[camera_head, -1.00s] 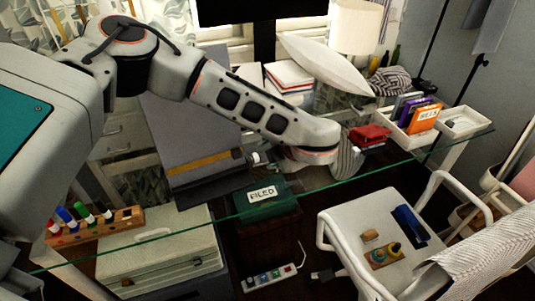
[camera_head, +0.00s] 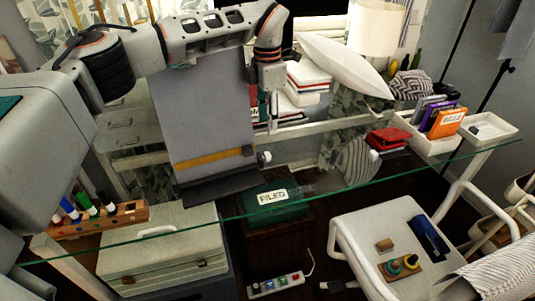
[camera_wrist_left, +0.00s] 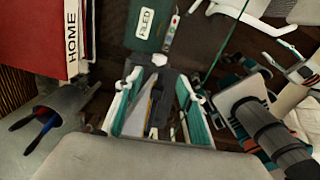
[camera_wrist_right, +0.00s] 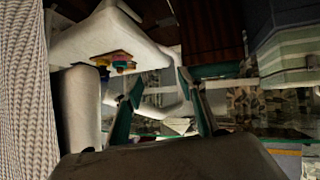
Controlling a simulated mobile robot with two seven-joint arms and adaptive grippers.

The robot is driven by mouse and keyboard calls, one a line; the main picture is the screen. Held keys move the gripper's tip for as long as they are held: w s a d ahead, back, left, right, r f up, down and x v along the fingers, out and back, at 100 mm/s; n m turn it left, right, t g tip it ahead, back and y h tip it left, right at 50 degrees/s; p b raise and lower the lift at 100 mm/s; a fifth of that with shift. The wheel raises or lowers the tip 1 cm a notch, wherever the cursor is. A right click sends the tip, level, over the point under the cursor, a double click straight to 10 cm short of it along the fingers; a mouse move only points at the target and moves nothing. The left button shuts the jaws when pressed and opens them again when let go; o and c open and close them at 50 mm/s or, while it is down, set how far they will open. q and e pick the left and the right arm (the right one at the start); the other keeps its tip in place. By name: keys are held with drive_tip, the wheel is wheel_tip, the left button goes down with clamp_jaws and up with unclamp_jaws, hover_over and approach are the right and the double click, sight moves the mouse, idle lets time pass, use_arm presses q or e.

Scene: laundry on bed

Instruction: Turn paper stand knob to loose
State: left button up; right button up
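The paper stand (camera_head: 205,110) is a large grey tilted board with a yellow strip across its lower part, on the glass desk in the head view. Its white knob (camera_head: 264,158) sticks out from the lower right side. My left gripper (camera_head: 264,127) points down above the knob and is apart from it. In the left wrist view my left gripper (camera_wrist_left: 158,85) is open, with its teal-lined fingers spread. A grey and yellow edge, seemingly the stand, shows between them below. My right gripper (camera_wrist_right: 165,90) is open and empty in the right wrist view. It is not seen in the head view.
A green "FILED" box (camera_head: 270,205) shows below the glass edge. A marker rack (camera_head: 105,222) is at the left. Red books (camera_head: 388,140) and a white tray (camera_head: 435,142) of books are at the right. A white chair (camera_head: 375,225) stands in front.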

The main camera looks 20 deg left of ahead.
sight(267, 153)
use_arm(q)
wheel_tip(267, 153, down, 13)
drive_tip(key=shift+r+b, duration=0.15)
drive_tip(key=shift+b, duration=0.2)
drive_tip(key=c, duration=1.1)
